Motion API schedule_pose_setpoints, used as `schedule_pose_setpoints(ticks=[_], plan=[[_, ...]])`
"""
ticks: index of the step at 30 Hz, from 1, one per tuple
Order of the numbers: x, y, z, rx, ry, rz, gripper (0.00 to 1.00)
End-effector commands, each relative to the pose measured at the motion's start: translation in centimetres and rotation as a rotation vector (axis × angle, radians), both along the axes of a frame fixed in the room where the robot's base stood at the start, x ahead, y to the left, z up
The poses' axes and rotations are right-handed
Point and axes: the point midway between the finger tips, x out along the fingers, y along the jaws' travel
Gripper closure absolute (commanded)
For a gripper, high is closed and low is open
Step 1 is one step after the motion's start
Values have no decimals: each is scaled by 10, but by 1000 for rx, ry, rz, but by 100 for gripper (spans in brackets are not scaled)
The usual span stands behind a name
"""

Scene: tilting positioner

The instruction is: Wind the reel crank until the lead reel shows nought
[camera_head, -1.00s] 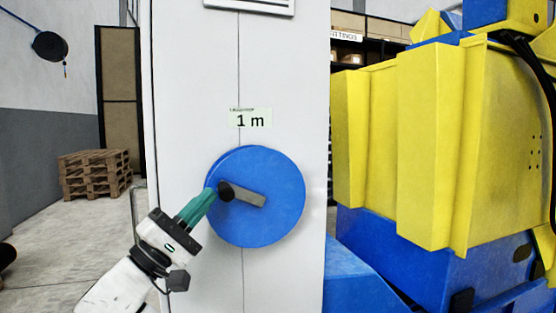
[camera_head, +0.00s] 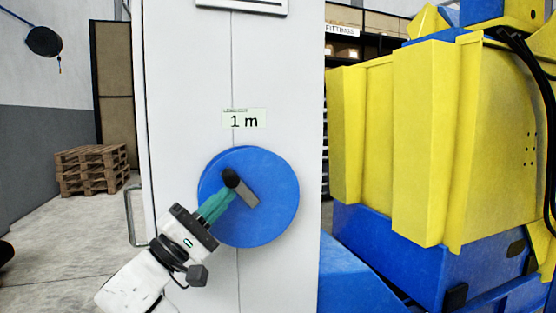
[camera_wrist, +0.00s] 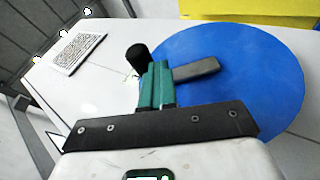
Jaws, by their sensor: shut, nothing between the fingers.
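The blue lead reel (camera_head: 270,215) is mounted on the front of a white cabinet. Its grey crank arm (camera_head: 244,192) slants from the reel's middle up and left to a black knob (camera_head: 230,178). The display label (camera_head: 244,119) above the reel reads "1 m". My gripper (camera_head: 228,192), with green fingers, is shut with nothing between them, just below the knob and beside the crank arm. In the wrist view the fingers (camera_wrist: 157,82) are together near the black knob (camera_wrist: 138,58); I cannot tell whether they touch it. The blue disc (camera_wrist: 250,80) lies behind.
The white cabinet (camera_head: 180,80) has a handle on its left side. A large yellow and blue machine (camera_head: 430,150) stands close on the right. Stacked pallets (camera_head: 92,170) stand at the back left, with open floor before them.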

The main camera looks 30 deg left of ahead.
Motion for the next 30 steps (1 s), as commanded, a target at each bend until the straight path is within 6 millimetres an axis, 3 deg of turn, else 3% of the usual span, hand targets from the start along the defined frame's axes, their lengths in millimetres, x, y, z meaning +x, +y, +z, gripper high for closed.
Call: schedule_pose_setpoints(ticks=[1,10,30], plan=[[-8,7,17,-4,-19,16,100],[-3,4,39,-2,-23,23,100],[11,-7,43,-2,-14,13,100]])
